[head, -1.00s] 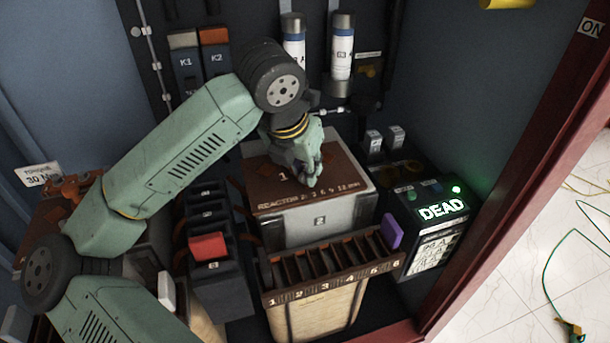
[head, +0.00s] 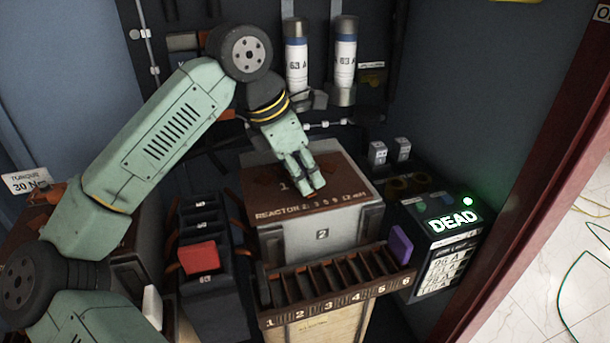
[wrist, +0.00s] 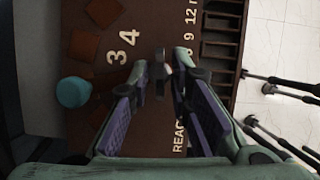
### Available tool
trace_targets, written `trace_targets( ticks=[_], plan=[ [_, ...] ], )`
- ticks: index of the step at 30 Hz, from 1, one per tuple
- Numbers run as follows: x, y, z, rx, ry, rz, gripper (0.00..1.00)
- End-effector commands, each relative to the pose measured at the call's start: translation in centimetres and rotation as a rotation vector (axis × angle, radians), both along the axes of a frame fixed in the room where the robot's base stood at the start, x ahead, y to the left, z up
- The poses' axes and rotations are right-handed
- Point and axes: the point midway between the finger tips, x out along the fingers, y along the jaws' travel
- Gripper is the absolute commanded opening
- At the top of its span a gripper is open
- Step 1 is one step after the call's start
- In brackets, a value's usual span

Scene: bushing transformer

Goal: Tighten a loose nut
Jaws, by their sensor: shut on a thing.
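My gripper (head: 317,187) is over the brown top of the reactor box (head: 345,180), fingers pointing down and to the right. In the wrist view, my gripper (wrist: 162,75) has a small dark grey piece (wrist: 160,77) between its fingertips. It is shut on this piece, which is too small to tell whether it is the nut. The reactor box's top (wrist: 110,20) shows printed numbers beneath the fingers. I cannot make out a loose nut or its stud in the head view.
A slotted wooden bin (head: 330,300) stands in front of the box, with a purple piece (head: 400,244) at its right end. A red-topped black unit (head: 205,275) is left. A lit "DEAD" tester (head: 450,240) is right. A teal round knob (wrist: 73,92) shows in the wrist view.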

Motion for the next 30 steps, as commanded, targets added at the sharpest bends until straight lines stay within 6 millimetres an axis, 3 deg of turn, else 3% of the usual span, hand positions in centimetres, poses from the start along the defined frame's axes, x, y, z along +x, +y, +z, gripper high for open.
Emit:
trace_targets(
  ticks=[17, 18, 21, 30],
  plan=[
    [-0.05, -0.08, -0.19, 0.002, 0.004, -0.032, 0.00],
    [-0.05, -0.09, -0.20, 0.002, 0.004, -0.032, 0.21],
    [-0.05, -0.07, -0.17, 0.001, 0.003, -0.031, 0.27],
    [-0.01, 0.03, 0.06, 0.001, 0.001, -0.029, 0.27]
  ],
)
